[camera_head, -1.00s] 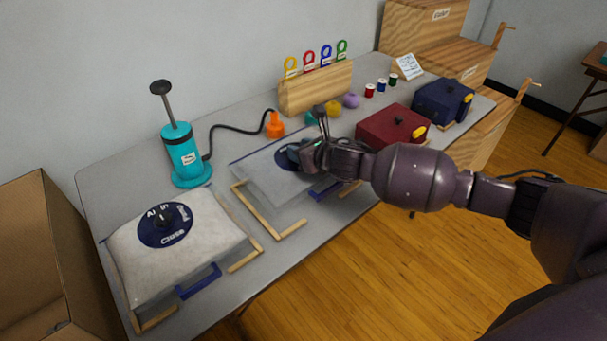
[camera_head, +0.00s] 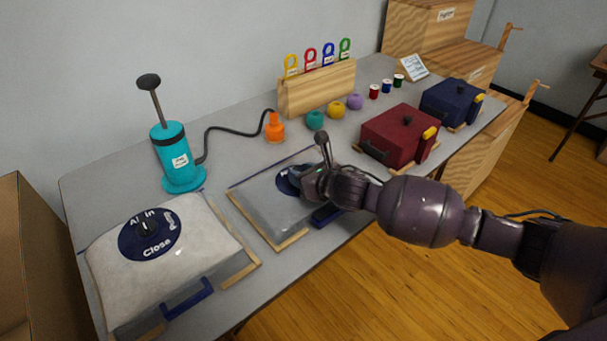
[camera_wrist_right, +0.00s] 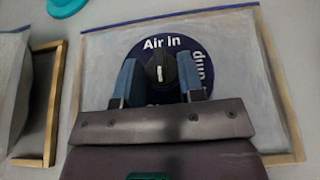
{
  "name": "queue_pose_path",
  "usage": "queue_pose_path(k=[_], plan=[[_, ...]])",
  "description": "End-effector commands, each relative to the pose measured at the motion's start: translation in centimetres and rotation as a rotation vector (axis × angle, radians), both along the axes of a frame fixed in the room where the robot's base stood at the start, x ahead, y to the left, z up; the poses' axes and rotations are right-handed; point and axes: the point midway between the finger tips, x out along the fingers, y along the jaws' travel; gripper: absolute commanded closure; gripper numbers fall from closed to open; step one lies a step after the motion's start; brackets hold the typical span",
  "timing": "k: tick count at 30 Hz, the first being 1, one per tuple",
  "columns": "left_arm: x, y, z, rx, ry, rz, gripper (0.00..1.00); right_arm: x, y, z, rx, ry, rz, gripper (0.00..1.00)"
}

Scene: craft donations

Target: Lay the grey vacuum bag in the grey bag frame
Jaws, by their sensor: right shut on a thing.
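The grey vacuum bag (camera_head: 262,207) has a dark blue round valve patch with a black knob (camera_wrist_right: 160,68). It lies within the wooden corner strips of the bag frame (camera_head: 252,220), close to level, its edges along the strips. Whether it rests fully on the table I cannot tell. In the right wrist view the bag (camera_wrist_right: 235,45) has a wooden strip (camera_wrist_right: 280,85) along its right side. My right gripper (camera_head: 308,182) is over the patch, its fingers (camera_wrist_right: 158,82) on both sides of the knob, shut on it. The gripper hides part of the patch and bag. My left gripper is not in view.
A puffy white bag (camera_head: 190,255) sits in another frame at the left. A teal pump (camera_head: 172,160) with a hose to an orange nozzle (camera_head: 274,128) stands behind. Yarn balls (camera_head: 336,109), a red case (camera_head: 393,138) and a blue case (camera_head: 447,103) are to the right.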

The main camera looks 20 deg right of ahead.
Motion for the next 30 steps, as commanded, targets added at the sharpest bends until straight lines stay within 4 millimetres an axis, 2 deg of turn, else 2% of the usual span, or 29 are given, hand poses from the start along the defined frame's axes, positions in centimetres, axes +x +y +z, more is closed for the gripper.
queue_pose_path(k=[4,5,10,22,26,30], plan=[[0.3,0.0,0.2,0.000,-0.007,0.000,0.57,0.0,0.0,0.1,-0.001,-0.001,0.000,1.00],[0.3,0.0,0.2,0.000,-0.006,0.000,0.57,0.0,0.0,0.0,-0.001,0.000,-0.001,0.62],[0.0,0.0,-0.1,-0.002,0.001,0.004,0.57,0.0,0.0,0.1,-0.001,0.000,-0.001,0.36],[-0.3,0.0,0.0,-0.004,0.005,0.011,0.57,-0.5,-0.3,0.5,-0.001,-0.003,0.000,0.36],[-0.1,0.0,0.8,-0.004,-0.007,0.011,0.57,-2.0,-0.9,1.4,-0.003,-0.005,0.000,0.36],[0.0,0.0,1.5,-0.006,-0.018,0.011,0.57,-4.4,-1.8,2.6,-0.003,-0.005,0.000,0.36]])
